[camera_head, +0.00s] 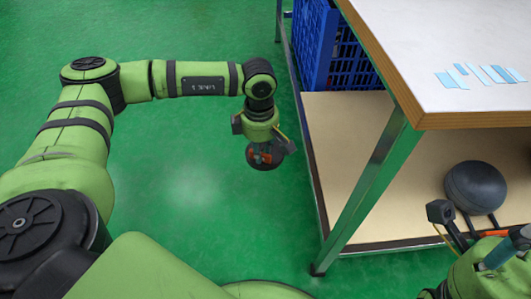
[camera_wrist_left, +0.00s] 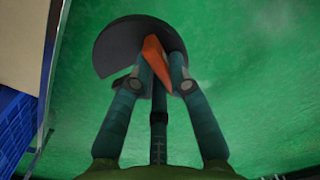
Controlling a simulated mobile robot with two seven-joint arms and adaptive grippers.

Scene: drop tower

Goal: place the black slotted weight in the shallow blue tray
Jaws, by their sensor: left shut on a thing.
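The black slotted weight shows as a dark round disc (camera_head: 251,157) at the tip of my left gripper (camera_head: 265,154) in the head view. In the left wrist view, the disc (camera_wrist_left: 112,46) has a notch and sits between the fingers (camera_wrist_left: 160,76), which are shut on it. An orange piece shows between the fingertips. The weight is held over the green floor, left of the table. My right gripper (camera_head: 480,236) shows partly at the lower right, in front of the lower shelf; its finger opening is unclear. I cannot make out a shallow blue tray.
A table (camera_head: 465,118) with blue and white strips (camera_head: 482,75) on top stands at the right. A metal leg (camera_head: 370,185) stands between. The green floor at left is clear.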

